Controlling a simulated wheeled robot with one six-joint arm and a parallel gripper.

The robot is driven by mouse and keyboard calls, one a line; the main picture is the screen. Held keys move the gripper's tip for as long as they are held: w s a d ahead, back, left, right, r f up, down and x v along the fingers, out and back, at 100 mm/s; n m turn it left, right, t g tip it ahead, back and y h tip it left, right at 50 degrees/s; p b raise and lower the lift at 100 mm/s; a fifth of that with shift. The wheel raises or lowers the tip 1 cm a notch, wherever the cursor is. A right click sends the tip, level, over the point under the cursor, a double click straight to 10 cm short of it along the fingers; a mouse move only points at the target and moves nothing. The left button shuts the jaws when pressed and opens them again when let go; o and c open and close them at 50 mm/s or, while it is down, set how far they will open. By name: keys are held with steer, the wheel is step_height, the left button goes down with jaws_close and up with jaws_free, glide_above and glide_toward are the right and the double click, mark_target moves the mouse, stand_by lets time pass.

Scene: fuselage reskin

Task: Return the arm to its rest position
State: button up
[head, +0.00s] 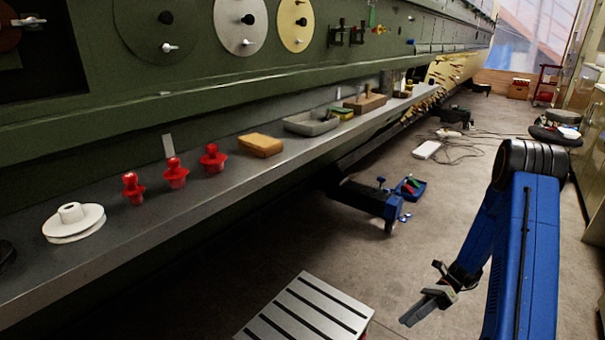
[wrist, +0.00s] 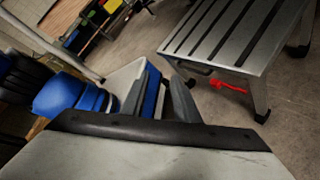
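My gripper (head: 412,314) hangs low over the floor at the lower right of the head view, at the end of my blue arm. Its fingers point down and to the left, and nothing shows in its grasp. In the wrist view the fingers (wrist: 160,100) stand apart, with a gap between them. The gripper is clear of the shelf and apart from the slotted metal table in the picture.
A slotted table (head: 305,315) stands left of my gripper; a red item (wrist: 228,87) shows by its leg. A shelf (head: 225,195) along the green fuselage holds red knobs (head: 175,173) and a white spool (head: 74,222). A blue tray (head: 410,189) and cables lie on the floor.

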steer(key=s+a+r+n+t+h, duration=0.1)
steer(key=s+r+n+h, duration=0.25)
steer(key=r, duration=0.35)
steer(key=s+a+r+n+t+h, duration=0.1)
steer(key=s+a+r+n+h, duration=0.1)
steer(key=r+n, duration=0.35)
steer(key=s+a+r+n+t+h, duration=0.1)
steer(key=s+r+n+h, duration=0.15)
steer(key=r, duration=0.65)
steer(key=s+a+r+n+t+h, duration=0.1)
steer(key=s+r+n+t+h, duration=0.3)
steer(key=s+r+n+t, duration=0.4)
steer(key=shift+s+r+n+h, duration=0.3)
steer(key=shift+s+r+n, duration=1.35)
steer(key=shift+s, duration=1.35)
steer(key=shift+r+m, duration=0.3)
